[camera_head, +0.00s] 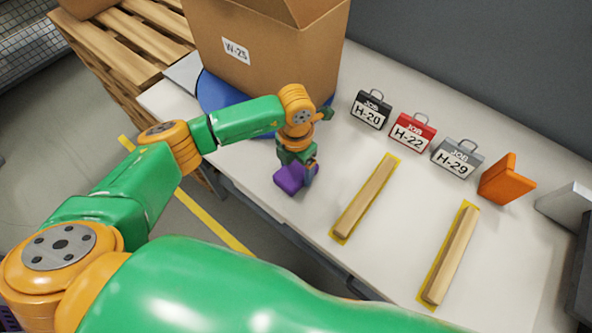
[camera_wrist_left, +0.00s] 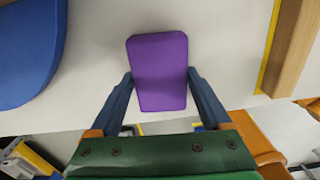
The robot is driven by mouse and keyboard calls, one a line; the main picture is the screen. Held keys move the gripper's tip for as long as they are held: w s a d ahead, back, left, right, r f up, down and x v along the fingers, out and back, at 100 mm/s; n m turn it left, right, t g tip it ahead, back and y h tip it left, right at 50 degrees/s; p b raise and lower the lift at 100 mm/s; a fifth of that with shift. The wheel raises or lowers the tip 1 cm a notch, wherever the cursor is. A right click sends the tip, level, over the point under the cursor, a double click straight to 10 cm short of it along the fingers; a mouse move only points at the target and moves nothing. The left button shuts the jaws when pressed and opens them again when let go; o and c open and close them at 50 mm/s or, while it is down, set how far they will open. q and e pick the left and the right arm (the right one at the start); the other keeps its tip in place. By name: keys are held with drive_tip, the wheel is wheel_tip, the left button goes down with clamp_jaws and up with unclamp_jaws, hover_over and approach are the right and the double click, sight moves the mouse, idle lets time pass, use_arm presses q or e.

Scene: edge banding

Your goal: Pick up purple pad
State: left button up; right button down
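The purple pad (camera_head: 290,178) is at the near edge of the white table, below my left gripper (camera_head: 298,166). In the left wrist view the pad (camera_wrist_left: 158,72) is a rounded purple block. My left gripper's two blue fingers (camera_wrist_left: 160,76) stand on either side of it, their tips very close to its side edges. A thin gap seems to show at each side, so the gripper looks open around the pad. Whether the pad rests fully on the table is hard to tell. My right gripper is not in view.
A cardboard box (camera_head: 265,50) stands on a blue round base (camera_head: 215,92) behind the arm. Two wooden strips (camera_head: 365,198) (camera_head: 452,254) lie on yellow-marked areas to the right. Several job tags (camera_head: 412,133) and an orange block (camera_head: 506,180) stand along the back.

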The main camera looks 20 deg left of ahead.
sight(298, 171)
use_arm(q)
drive_tip(key=shift+s, duration=0.1)
drive_tip(key=c, duration=0.7)
drive_tip(key=shift+r, duration=0.4)
drive_tip(key=r, duration=0.2)
drive_tip(key=shift+d+r+b, duration=0.25)
drive_tip(key=shift+r+b, duration=0.1)
drive_tip(key=shift+b, duration=0.05)
drive_tip(key=s+d+r+b, duration=0.1)
drive_tip(key=d+r, duration=0.2)
drive_tip(key=d, duration=0.1)
drive_tip(key=s+d+r+b, duration=0.2)
drive_tip(key=d+r, duration=0.1)
drive_tip(key=d, duration=0.1)
drive_tip(key=s+d+r+b, duration=0.1)
drive_tip(key=s+d+r, duration=0.1)
drive_tip(key=d+r, duration=0.1)
drive_tip(key=shift+d+r, duration=0.3)
drive_tip(key=shift+d, duration=0.5)
